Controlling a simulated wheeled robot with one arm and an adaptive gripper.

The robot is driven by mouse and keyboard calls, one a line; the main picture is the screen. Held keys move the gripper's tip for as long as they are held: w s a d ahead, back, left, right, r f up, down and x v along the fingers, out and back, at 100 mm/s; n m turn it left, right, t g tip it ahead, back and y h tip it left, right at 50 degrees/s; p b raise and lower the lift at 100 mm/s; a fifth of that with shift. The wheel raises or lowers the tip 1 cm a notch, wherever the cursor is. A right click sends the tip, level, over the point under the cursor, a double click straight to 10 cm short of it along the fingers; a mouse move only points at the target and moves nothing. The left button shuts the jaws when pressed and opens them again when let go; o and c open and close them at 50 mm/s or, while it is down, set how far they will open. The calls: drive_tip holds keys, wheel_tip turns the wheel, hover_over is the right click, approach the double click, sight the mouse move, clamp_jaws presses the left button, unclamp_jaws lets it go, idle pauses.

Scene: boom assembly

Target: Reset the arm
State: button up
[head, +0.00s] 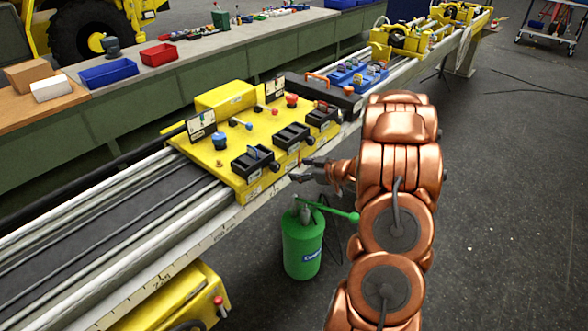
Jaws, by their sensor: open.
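My copper-coloured arm (398,190) rises from the bottom of the head view and bends left near the middle. My gripper (305,171) is at its end, with dark fingers pointing left. The fingers are apart and nothing shows between them. The gripper is in front of the right part of the yellow control plate (222,151), close to its near edge. I cannot tell whether it touches the plate. The arm hides part of the rail and floor behind it.
A green canister (303,245) with a green handle stands on the floor just below my gripper. The long boom rail (105,215) runs diagonally. A workbench (200,62) with red and blue bins stands behind. The floor (510,190) at right is mostly clear, with thin cables.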

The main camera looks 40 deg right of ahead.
drive_tip(key=shift+s+r, duration=0.1)
drive_tip(key=shift+s, duration=0.15)
idle(0.4)
wheel_tip(320, 180, up, 6)
drive_tip(key=w+d+m+g+h, duration=0.1)
drive_tip(key=d+m+g+h, duration=0.15)
drive_tip(key=h, duration=0.35)
drive_tip(key=s+a+r+m+g+h, duration=0.2)
drive_tip(key=s+a+r+g+h, duration=0.1)
drive_tip(key=s+a+r+g, duration=0.25)
drive_tip(key=s+a+g+y, duration=0.2)
drive_tip(key=s+a+g, duration=0.1)
drive_tip(key=s+a, duration=1.1)
drive_tip(key=s+a+g+y+b, duration=0.1)
drive_tip(key=s+a+g+y, duration=0.2)
drive_tip(key=s+a, duration=1.1)
drive_tip(key=s, duration=0.4)
drive_tip(key=shift+s+r+g+y+b, duration=0.25)
drive_tip(key=shift+s+g+y+b, duration=0.05)
